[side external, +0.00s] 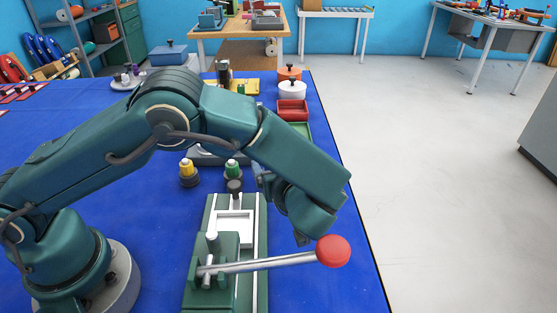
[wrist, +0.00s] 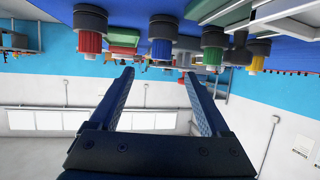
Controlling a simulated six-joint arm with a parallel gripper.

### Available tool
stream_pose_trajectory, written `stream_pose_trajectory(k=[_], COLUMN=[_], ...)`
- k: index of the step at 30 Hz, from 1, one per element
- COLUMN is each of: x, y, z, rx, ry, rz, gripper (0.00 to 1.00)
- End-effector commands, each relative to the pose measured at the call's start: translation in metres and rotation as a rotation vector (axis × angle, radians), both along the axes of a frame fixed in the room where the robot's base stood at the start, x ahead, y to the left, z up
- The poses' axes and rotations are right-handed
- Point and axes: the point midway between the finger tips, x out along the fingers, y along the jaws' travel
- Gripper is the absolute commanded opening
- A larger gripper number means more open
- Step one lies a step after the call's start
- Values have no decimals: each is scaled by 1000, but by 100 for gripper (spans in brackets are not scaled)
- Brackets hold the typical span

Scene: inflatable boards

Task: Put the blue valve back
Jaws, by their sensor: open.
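The blue valve (wrist: 162,47) has a blue body on a black base and shows upside down in the wrist view, ahead of the gap between my fingers. My gripper (wrist: 157,72) is open, with nothing between its fingers. In the side view my gripper (side external: 303,222) hangs low near the red lever ball, and the blue valve cannot be made out there. A red valve (wrist: 90,41), a green valve (wrist: 212,56) and a yellow valve (wrist: 258,62) stand in the same row. The yellow valve (side external: 188,168) and green valve (side external: 233,168) also show in the side view.
A green clamp fixture with a metal lever (side external: 265,264) and red ball (side external: 333,251) stands at the front, close to my gripper. Red (side external: 292,110) and green trays and lidded pots (side external: 291,88) lie behind my arm.

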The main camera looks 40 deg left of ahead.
Motion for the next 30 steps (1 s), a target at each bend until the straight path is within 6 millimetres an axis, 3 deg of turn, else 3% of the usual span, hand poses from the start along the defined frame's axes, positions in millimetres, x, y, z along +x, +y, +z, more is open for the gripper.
stream_pose_trajectory(k=[6,14,17,23,30], x=[0,-7,-22,-73,-134], y=[0,11,26,54,58], z=[34,52,61,78,92], rx=[-3,-15,-48,-179,-343], ry=[-3,75,206,516,723], rz=[2,10,8,-84,-348], gripper=[81,81,81,81,81])
